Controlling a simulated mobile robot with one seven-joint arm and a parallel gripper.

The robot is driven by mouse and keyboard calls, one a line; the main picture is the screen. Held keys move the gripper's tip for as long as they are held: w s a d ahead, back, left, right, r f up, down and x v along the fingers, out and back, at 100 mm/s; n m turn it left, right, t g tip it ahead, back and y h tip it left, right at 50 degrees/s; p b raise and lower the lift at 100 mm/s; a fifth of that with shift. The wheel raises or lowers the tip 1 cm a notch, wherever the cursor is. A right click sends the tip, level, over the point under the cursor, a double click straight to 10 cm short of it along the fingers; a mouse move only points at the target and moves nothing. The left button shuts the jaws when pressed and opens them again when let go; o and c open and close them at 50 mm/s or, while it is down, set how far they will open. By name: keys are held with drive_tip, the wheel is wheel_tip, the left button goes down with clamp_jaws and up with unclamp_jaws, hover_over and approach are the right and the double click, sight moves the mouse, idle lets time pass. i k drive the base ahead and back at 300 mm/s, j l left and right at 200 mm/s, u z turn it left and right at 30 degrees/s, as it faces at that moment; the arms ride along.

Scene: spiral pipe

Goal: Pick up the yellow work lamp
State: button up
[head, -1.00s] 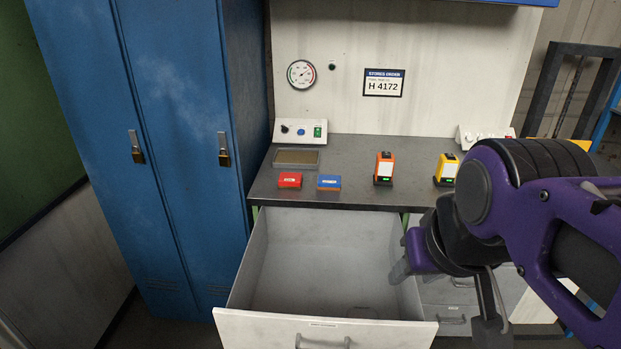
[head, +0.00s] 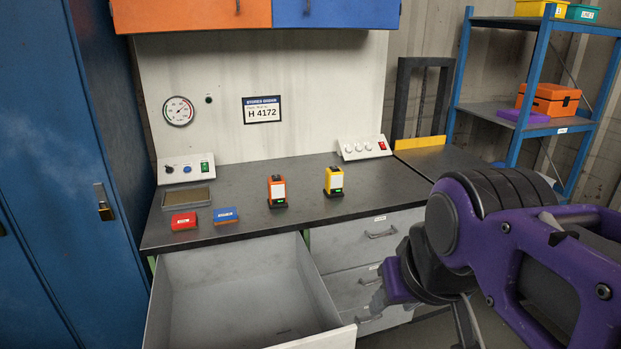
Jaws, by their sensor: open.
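The yellow work lamp (head: 334,181) stands upright on the dark bench top (head: 395,192), right of an orange work lamp (head: 277,191). It has a pale front panel and a green light near its black base. My gripper (head: 425,318) is at the lower right, in front of the bench and well apart from the lamp. It points downward beside the open drawer. Its fingers are partly cut off by the bottom edge of the picture. I see nothing held in it.
An empty drawer (head: 233,290) stands pulled out below the bench's left part. A red box (head: 184,220) and a blue box (head: 226,215) lie left of the lamps. Control boxes stand at the back. Cabinets (head: 337,12) hang above. The bench right of the yellow lamp is clear.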

sight(334, 175)
drive_tip(key=i+l, duration=0.1)
drive_tip(key=l, duration=0.2)
drive_tip(key=i+l, duration=0.15)
drive_tip(key=l, duration=0.2)
drive_tip(key=i+l, duration=0.1)
drive_tip(key=l, duration=0.2)
drive_tip(key=i+l, duration=0.15)
drive_tip(key=l, duration=0.2)
